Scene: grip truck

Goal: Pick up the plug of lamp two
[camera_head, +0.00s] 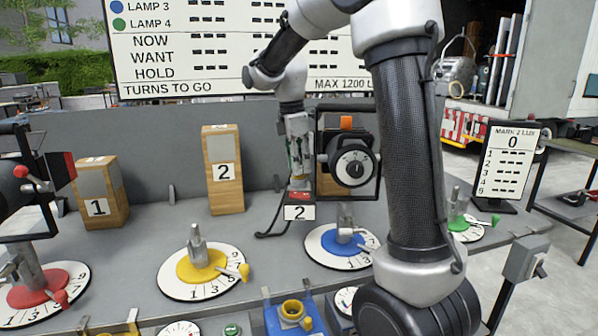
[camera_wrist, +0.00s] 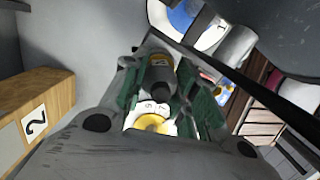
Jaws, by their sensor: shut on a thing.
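My gripper (camera_head: 297,180) points down beside the black lamp and is shut on the plug of lamp two. The plug (camera_wrist: 161,78) shows in the wrist view as a dark cylinder between the green-grey fingers (camera_wrist: 160,100). In the head view the fingers mostly hide it. A red part (camera_head: 300,196) and a white tag marked 2 (camera_head: 299,212) show just below the fingertips. A black cable (camera_head: 272,228) runs from there down to the left. I cannot tell whether the plug is clear of the surface beneath it.
Wooden block 2 (camera_head: 222,190) stands left of my gripper, and block 1 (camera_head: 100,207) further left. A yellow dial (camera_head: 200,265) lies in front. A lux board (camera_head: 507,160) stands far right.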

